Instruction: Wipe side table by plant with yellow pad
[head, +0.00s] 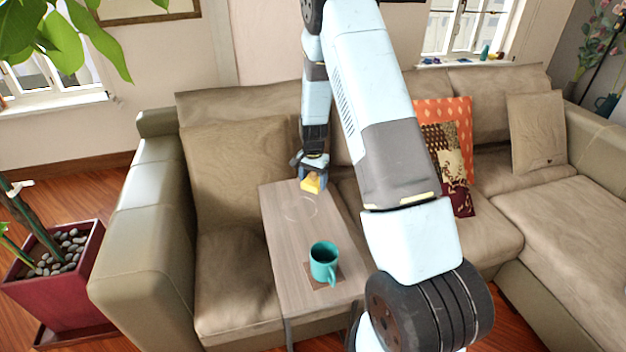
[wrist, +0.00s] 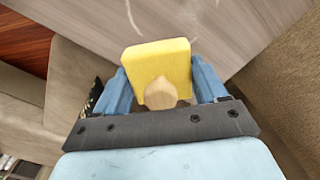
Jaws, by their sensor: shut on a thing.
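The side table (head: 292,252) is a narrow grey-wood top in front of the sofa. A faint pale ring mark (head: 300,208) shows on its far half. My gripper (head: 312,178) is over the far end of the table. It is shut on the yellow pad (head: 313,184). In the wrist view the pad (wrist: 160,62) sits between the two blue fingers, with a tan knob on it, and the table top (wrist: 215,25) lies beyond. I cannot tell whether the pad touches the table. The plant (head: 45,40) has big green leaves at the upper left.
A teal mug (head: 323,262) stands on a brown coaster (head: 314,278) at the table's near end. The beige sofa (head: 225,290) surrounds the table closely. A red planter (head: 75,295) with pebbles stands at the left. An orange patterned cushion (head: 452,115) leans on the sofa.

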